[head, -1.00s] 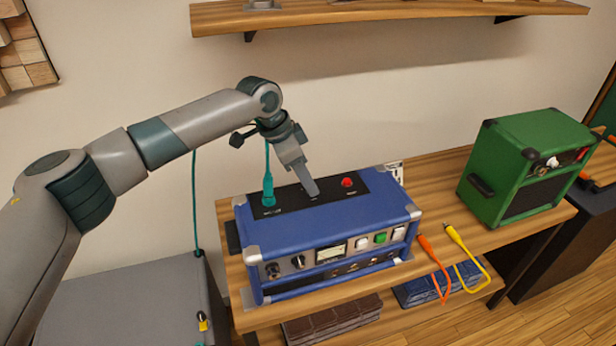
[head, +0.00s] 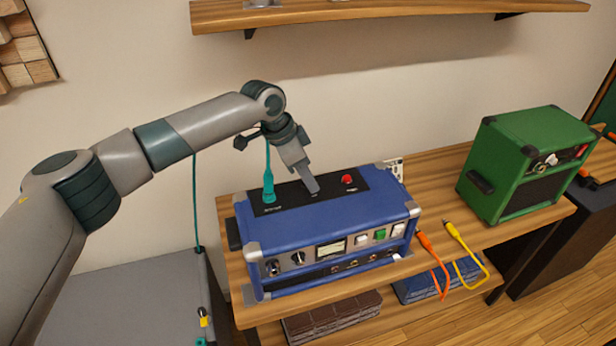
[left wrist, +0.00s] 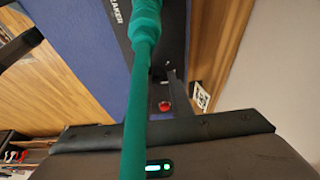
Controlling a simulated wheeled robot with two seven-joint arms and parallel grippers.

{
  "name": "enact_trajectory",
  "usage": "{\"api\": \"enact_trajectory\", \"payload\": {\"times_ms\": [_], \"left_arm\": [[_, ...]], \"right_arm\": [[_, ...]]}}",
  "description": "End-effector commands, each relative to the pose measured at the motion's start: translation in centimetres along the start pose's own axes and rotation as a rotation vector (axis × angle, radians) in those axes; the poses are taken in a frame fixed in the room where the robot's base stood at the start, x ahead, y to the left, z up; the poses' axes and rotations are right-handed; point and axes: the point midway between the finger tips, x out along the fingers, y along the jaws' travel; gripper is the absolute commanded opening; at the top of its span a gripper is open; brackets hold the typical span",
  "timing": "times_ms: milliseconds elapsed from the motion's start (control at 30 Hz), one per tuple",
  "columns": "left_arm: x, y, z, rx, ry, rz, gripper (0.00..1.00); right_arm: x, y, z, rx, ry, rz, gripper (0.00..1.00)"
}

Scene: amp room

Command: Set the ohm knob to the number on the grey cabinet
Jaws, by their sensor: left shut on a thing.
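A blue amp (head: 345,222) stands on the wooden shelf, with a black panel (head: 330,197) on its top. My left gripper (head: 313,187) reaches down onto this panel between a teal plug (head: 268,190) and a red button (head: 347,180). It is shut on a small part there, apparently the ohm knob, which the fingers hide. The knob's setting cannot be read. The grey cabinet (head: 125,300) stands at the lower left; I can make out no number on it. In the left wrist view the teal cable crosses the middle, beside the red button (left wrist: 165,105). My right gripper is not in view.
A green amp (head: 505,160) stands further right on the wooden shelf (head: 440,200). Orange (head: 432,260) and yellow (head: 465,250) cables hang over its front edge. A wall shelf (head: 380,12) runs above. A black-and-white tag (head: 397,168) stands behind the blue amp.

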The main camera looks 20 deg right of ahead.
Motion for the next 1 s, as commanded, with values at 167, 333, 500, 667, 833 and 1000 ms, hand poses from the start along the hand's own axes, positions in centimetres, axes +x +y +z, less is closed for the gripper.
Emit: {"api": "enact_trajectory", "payload": {"times_ms": [167,333,500,667,833,1000], "left_arm": [[-0.2,0.1,-0.1,-0.047,0.001,-0.018,0.00],[-0.3,0.2,-0.1,-0.131,0.002,-0.053,0.00],[-0.4,0.3,-0.2,-0.251,0.001,-0.102,0.00],[-0.4,0.4,-0.3,-0.384,0.002,-0.156,0.00],[-0.4,0.6,-0.4,-0.526,0.001,-0.215,0.00],[-0.3,0.6,-0.4,-0.650,0.001,-0.268,0.00]], "right_arm": [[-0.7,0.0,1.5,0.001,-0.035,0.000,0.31],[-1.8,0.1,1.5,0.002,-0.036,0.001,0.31],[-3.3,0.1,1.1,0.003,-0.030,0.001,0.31],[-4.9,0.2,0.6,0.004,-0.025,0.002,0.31],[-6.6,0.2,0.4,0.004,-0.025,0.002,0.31],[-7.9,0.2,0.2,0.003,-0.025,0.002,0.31]]}}
